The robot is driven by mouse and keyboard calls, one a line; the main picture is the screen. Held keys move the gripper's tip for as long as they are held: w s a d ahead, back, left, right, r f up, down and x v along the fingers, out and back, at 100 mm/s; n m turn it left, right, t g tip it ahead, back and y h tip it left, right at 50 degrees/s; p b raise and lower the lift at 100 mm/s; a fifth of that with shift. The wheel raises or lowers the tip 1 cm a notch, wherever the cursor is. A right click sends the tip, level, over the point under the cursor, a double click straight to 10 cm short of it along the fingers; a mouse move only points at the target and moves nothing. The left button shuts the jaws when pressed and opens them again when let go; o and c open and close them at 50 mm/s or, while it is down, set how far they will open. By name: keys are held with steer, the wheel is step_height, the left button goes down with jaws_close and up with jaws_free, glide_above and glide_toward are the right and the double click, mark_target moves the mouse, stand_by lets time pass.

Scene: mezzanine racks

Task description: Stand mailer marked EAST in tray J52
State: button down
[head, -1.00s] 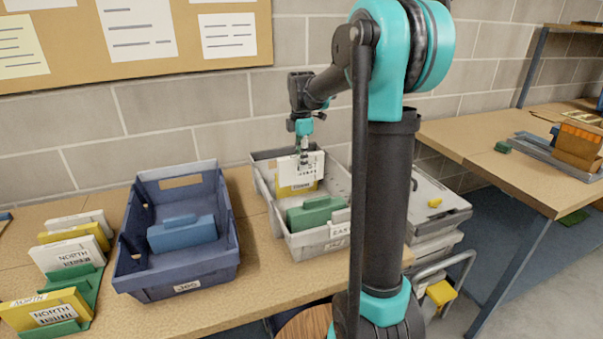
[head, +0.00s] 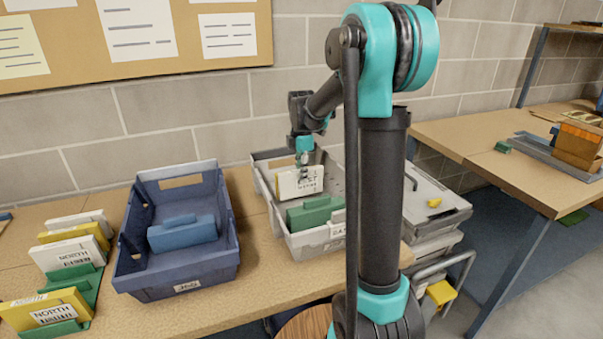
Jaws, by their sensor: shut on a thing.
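My gripper (head: 305,163) is shut on a white mailer (head: 299,185) with dark print too small to read. It holds the mailer roughly upright inside the grey tray (head: 257,176), towards the back and behind a green divider (head: 313,213). I cannot tell whether the mailer's lower edge touches the tray floor. The grey tray's front label (head: 333,246) is too blurred to read.
A blue tray (head: 130,262) with a blue divider (head: 181,233) stands to the left. Several white and yellow mailers, some marked NORTH (head: 66,257), stand in a green rack (head: 84,297) at far left. A grey lidded crate (head: 440,205) is to the right.

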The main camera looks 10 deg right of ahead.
steer(key=shift+f, duration=0.3)
steer(key=c, duration=1.7)
jaws_free()
steer(key=shift+r, duration=0.1)
step_height(320, 180, up, 13)
